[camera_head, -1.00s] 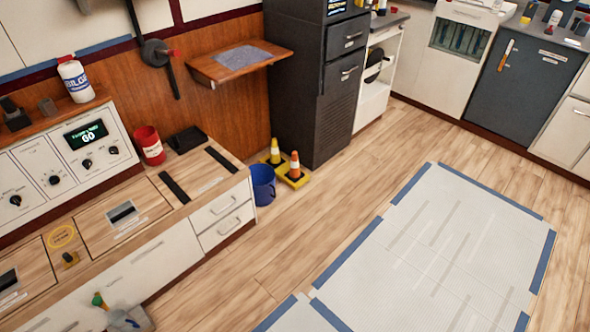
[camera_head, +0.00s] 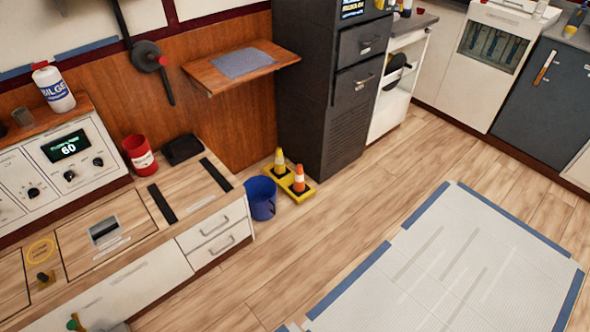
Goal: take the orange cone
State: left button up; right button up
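The orange cone (camera_head: 299,180) has a white band and stands upright on a yellow base (camera_head: 302,192) on the floor. A yellow cone (camera_head: 279,162) with a pale band stands just behind and left of it on the same yellow base. Both are near the foot of the dark cabinet, right of a blue bucket. Neither of my grippers shows in the head view, so their state is hidden.
The blue bucket (camera_head: 262,198) stands between the cones and the white drawers (camera_head: 217,232). The dark cabinet (camera_head: 343,125) rises behind the cones. A wooden shelf (camera_head: 240,65) juts from the wall. Wood floor (camera_head: 345,225) and a white mat (camera_head: 450,270) lie clear to the right.

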aim_at(299, 187)
jog(key=i+l+u, duration=0.25)
jog(key=i+l, duration=0.5)
jog(key=i+l+u, duration=0.25)
jog(key=i+l, duration=0.45)
jog(key=l, duration=0.15)
